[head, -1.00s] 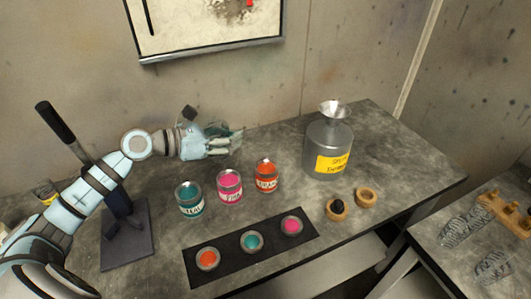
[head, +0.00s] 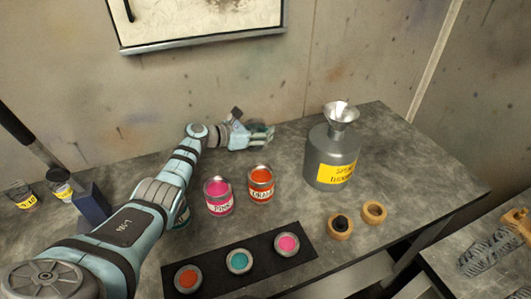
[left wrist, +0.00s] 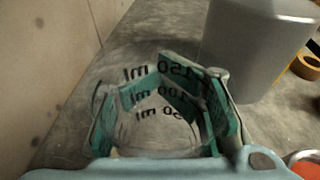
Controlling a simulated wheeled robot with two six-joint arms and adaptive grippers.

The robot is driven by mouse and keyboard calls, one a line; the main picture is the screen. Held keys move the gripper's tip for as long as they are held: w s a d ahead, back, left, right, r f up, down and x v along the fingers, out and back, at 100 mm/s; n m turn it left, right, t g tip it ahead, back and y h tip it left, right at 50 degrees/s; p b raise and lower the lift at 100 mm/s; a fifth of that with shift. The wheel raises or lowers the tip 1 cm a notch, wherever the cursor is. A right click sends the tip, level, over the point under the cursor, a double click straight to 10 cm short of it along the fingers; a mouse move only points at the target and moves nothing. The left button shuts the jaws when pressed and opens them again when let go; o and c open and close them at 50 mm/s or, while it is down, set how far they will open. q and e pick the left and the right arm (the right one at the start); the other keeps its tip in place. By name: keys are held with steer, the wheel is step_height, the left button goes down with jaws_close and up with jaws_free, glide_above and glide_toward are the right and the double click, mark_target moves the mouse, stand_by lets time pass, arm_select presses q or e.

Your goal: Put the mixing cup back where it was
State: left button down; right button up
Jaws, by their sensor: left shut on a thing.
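The mixing cup (left wrist: 158,122) is clear, with black ml marks that read mirrored in the left wrist view. My left gripper (left wrist: 160,105) is shut around it, with a teal finger pad on each side. In the head view my left gripper (head: 262,136) is at the back of the grey bench, near the wall, left of the metal thinner can and behind the paint cans. The cup is hard to make out there. Whether its base touches the bench is unclear. My right gripper is not in view.
The thinner can (head: 332,160) carries a funnel (head: 341,113). The pink can (head: 218,197) and orange can (head: 260,184) stand in front of the gripper; my arm mostly hides a teal can (head: 182,217). A black mat (head: 212,273) holds three paint pots.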

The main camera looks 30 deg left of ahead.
arm_select(q)
step_height(320, 180, down, 6)
steer(key=b, duration=0.2)
steer(key=shift+a+f+b, duration=0.1)
steer(key=shift+f+b, duration=0.05)
steer(key=shift+b, duration=0.25)
steer(key=shift+f, duration=0.15)
steer(key=c, duration=1.8)
jaws_free()
steer(key=shift+f, duration=0.1)
steer(key=o, duration=0.8)
steer(key=shift+c, duration=0.2)
